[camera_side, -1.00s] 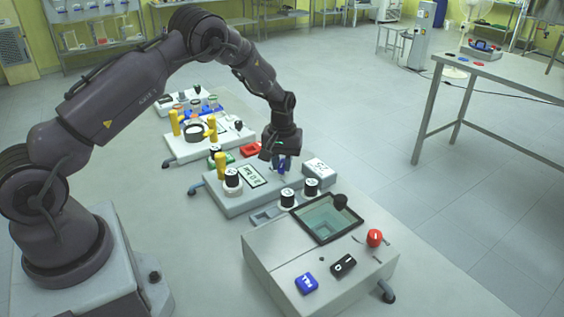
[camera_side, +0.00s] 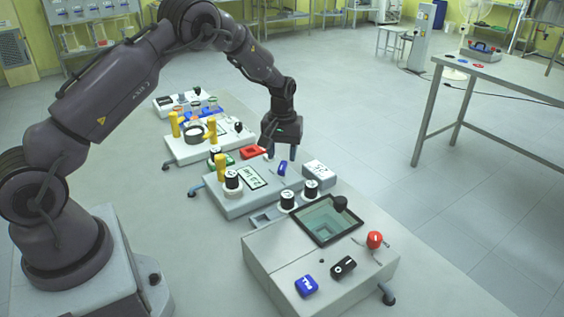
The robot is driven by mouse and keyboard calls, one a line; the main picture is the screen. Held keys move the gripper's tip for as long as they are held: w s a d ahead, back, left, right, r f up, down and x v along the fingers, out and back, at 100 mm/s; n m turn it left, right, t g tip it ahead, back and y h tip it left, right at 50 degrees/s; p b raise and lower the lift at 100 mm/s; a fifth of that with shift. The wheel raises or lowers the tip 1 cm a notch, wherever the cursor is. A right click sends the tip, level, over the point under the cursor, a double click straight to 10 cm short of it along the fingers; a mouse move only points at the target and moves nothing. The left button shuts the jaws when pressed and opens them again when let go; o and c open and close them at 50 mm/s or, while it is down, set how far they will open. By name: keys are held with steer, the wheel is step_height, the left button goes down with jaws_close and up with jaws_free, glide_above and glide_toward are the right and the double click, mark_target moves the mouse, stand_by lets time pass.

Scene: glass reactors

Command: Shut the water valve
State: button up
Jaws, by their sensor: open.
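A small blue handle (camera_side: 282,169), which I take to be the water valve, stands on top of the grey middle unit (camera_side: 230,206). It looks upright and narrow from this side; I cannot tell its exact turn angle. My gripper (camera_side: 281,153) is open and empty, pointing down, with its fingers a little above and behind the handle in the picture. They appear apart from it. No label on the handle is readable.
A white box (camera_side: 319,172) stands close right of the handle, and a display panel (camera_side: 251,178) lies to its left. Black-and-white knobs (camera_side: 311,187) are in front. A red tray (camera_side: 254,152) is behind. The front unit has a red knob (camera_side: 374,240).

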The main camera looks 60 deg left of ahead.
mark_target(282, 166)
step_height(282, 166, up, 9)
stand_by(0.5)
steer(key=s+d+r+m+t, duration=0.2)
steer(key=s+d+r+m, duration=0.1)
steer(key=s, duration=0.6)
steer(key=s+d+r+m+t, duration=0.1)
steer(key=s+d+r+m, duration=0.2)
steer(key=s+d+r, duration=0.3)
steer(key=s+d+r+m+t, duration=0.2)
steer(key=s+d+r, duration=0.3)
steer(key=s, duration=0.8)
step_height(282, 166, up, 3)
steer(key=shift+d+r+m+t, duration=0.1)
steer(key=shift+d+m+t, duration=0.2)
steer(key=shift+m, duration=0.3)
